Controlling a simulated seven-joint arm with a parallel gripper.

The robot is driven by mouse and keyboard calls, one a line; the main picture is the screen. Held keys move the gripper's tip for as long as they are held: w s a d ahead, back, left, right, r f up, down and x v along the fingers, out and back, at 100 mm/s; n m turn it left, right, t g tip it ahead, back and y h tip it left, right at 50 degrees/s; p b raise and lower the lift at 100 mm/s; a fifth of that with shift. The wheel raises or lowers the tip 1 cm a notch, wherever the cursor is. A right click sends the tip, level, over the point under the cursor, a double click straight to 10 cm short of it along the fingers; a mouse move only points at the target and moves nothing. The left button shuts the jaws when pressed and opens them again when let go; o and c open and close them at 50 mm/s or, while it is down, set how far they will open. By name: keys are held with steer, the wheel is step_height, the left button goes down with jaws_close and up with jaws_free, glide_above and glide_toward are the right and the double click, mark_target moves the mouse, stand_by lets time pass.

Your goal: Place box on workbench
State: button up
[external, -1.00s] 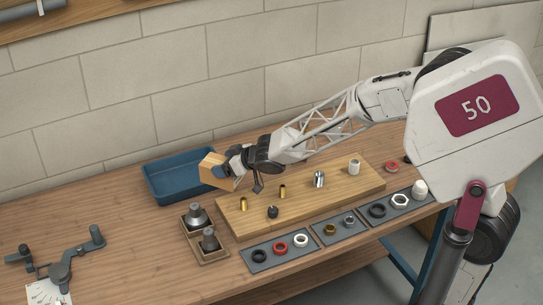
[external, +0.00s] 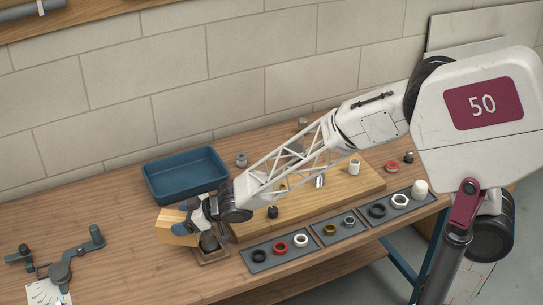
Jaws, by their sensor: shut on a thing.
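The box (external: 176,226) is a small tan block, held at the end of my arm left of the wooden board. My gripper (external: 188,222) is shut on it; the fingers are partly hidden by the wrist and the box. The box hangs over or close to the workbench (external: 120,250), in front of the blue tray. I cannot tell whether its bottom touches the bench top.
The blue tray (external: 187,176) is empty behind my gripper. A small wooden stand (external: 213,256) with dark fittings is close by my gripper. The wooden board (external: 345,189) and grey mats with rings (external: 278,249) lie right. A dark pipe tool (external: 62,270) lies left. Bench between is clear.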

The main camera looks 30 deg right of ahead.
steer(key=s+a+f+n+g, duration=0.1)
steer(key=s+a+f, duration=0.1)
steer(key=s, duration=0.4)
steer(key=s+a+f+n+g+y, duration=0.1)
steer(key=s+a+f, duration=0.2)
steer(key=s+a, duration=0.2)
steer(key=shift+s+a+f, duration=0.25)
steer(key=shift+s+a, duration=0.05)
steer(key=shift+s, duration=0.35)
steer(key=w+a+f, duration=0.1)
steer(key=w+a, duration=0.8)
steer(key=a, duration=0.4)
steer(key=shift+f, duration=0.25)
steer(key=shift+w+f, duration=0.1)
steer(key=shift+f, duration=1.65)
steer(key=shift+f, duration=0.15)
steer(key=o, duration=1)
